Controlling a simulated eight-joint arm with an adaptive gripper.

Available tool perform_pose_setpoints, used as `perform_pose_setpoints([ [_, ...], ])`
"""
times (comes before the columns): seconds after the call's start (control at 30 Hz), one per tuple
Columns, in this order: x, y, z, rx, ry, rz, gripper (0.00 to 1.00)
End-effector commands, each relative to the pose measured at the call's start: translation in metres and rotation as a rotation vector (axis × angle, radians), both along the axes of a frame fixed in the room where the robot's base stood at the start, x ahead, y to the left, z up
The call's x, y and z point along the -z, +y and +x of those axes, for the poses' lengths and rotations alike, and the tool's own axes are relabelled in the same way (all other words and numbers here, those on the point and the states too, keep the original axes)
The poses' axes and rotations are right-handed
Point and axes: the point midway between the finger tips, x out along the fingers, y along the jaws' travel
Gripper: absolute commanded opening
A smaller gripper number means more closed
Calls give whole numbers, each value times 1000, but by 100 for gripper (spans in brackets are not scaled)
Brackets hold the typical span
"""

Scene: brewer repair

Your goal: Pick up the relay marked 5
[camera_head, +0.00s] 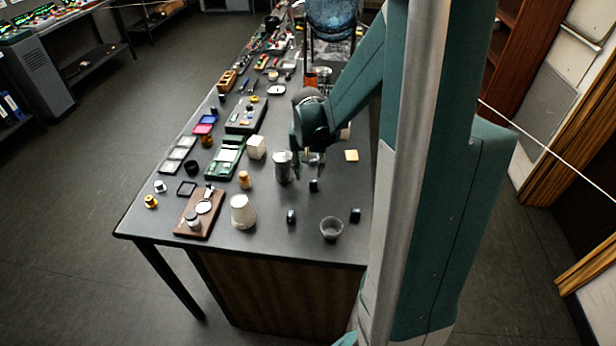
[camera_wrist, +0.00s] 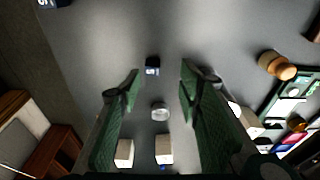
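The relay marked 5 is a small dark block with a pale 5 on it. It shows in the wrist view (camera_wrist: 152,66), in the gap between my fingertips. My gripper (camera_wrist: 160,72) is open, with its two green fingers spread and nothing held. In the head view my gripper (camera_head: 313,160) hangs above the table, and a small dark block (camera_head: 314,185) stands just below it, apart from the fingers. It appears to be the same relay, but its mark is unreadable there.
A metal pitcher (camera_head: 283,167) stands close left of my gripper.

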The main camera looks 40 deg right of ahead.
Motion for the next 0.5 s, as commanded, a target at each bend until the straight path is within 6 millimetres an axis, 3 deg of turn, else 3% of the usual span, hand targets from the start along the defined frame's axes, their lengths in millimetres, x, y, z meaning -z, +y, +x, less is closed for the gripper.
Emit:
perform_pose_setpoints([
  [0.2,7,-18,1,43,21,10,35],
  [0.5,10,-21,1,53,26,12,35],
])
